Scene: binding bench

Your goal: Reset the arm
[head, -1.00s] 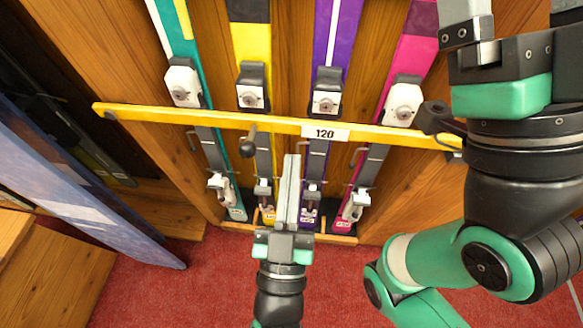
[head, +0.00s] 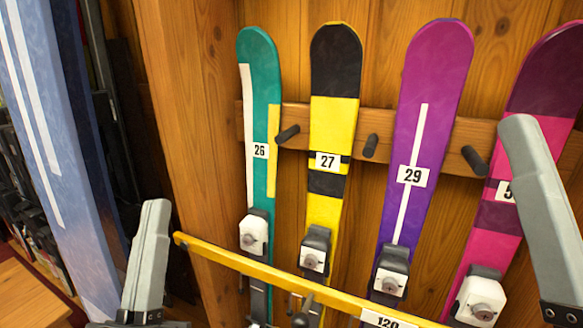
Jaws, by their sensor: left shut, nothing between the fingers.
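My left gripper (head: 151,226) is at the lower left in the head view. Its grey fingers point up and are shut with nothing between them. It appears in front of the wooden side panel and beside the left end of the yellow bar (head: 233,261). My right gripper (head: 517,135) shows at the right edge, in front of the pink ski (head: 495,248). It points up and to the left and hides part of that ski's number tag. The frame edge cuts off its base, and I cannot tell whether its fingers are apart.
A teal ski (head: 260,100), a yellow-black ski (head: 326,220) and a purple ski (head: 430,100) stand in the wooden rack with the pink one. Dark pegs (head: 371,145) stick out between them.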

